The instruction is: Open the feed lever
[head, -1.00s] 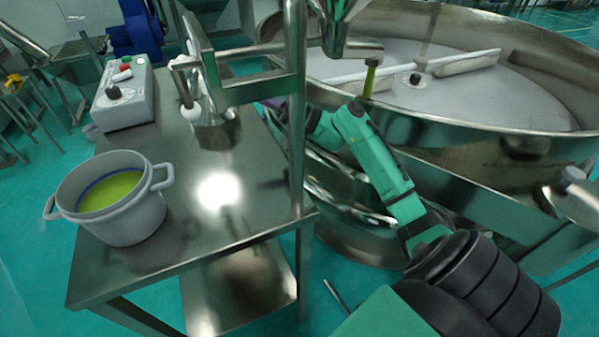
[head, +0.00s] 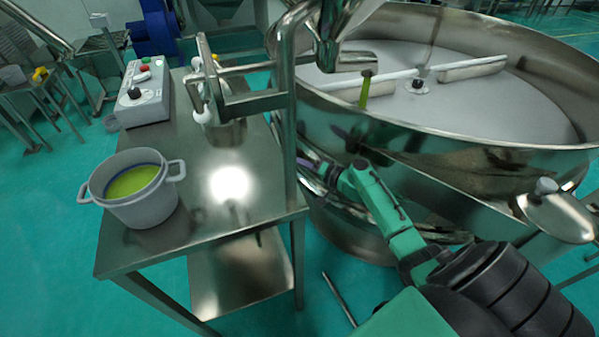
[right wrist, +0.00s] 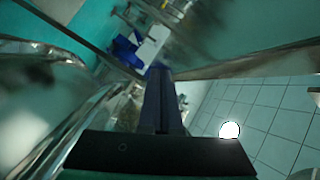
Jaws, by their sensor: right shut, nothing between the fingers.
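A metal handle with white round knobs (head: 203,115) stands at the back of the steel table, beside the metal frame (head: 240,103); I cannot tell for sure whether it is the feed lever. My right arm reaches in from the right, low in front of the sieve wall. Its gripper (head: 308,164) is largely hidden near the frame's post. In the right wrist view its dark fingers (right wrist: 162,98) are shut and empty. A white ball (right wrist: 229,130) shows right of them. My left gripper is out of view.
The round sieve (head: 460,150) fills the right side. The steel table (head: 225,210) carries a pot (head: 140,208) with green contents and a control box (head: 145,100) with buttons. The frame's upright post (head: 288,130) stands between table and sieve.

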